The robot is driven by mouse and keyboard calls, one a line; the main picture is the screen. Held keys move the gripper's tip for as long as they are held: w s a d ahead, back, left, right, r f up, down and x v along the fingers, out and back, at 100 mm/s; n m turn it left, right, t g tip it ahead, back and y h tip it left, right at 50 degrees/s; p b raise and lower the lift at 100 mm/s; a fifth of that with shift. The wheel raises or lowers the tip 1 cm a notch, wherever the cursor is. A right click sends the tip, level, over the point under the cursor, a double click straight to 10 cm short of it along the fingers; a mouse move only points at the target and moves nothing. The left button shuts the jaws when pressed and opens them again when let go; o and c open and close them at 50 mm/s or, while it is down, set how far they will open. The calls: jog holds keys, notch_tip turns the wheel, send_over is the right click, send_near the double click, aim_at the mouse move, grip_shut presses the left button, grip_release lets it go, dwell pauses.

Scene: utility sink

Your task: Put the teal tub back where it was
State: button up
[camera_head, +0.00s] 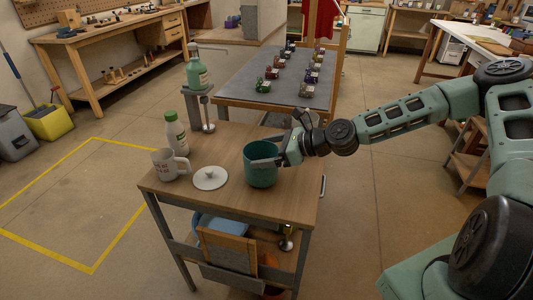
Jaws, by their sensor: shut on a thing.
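The teal tub (259,174) stands upright at the right side of the small wooden table, at its front half. My gripper (272,161) reaches in from the right and is shut on the tub's rim on its right side. One finger shows across the tub's opening. Whether the tub's base touches the tabletop or hangs just above it, I cannot tell.
A green bottle (197,70) stands behind on a stand. The tabletop (228,139) behind the tub is clear. A grey table (245,86) holds several small jars.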

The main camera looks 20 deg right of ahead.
jog(key=shift+f, duration=0.3)
jog(key=shift+f, duration=0.1)
jog(key=o, duration=1.1)
jog(key=shift+o, duration=0.2)
jog(key=v, duration=1.2)
jog(key=shift+b, duration=0.3)
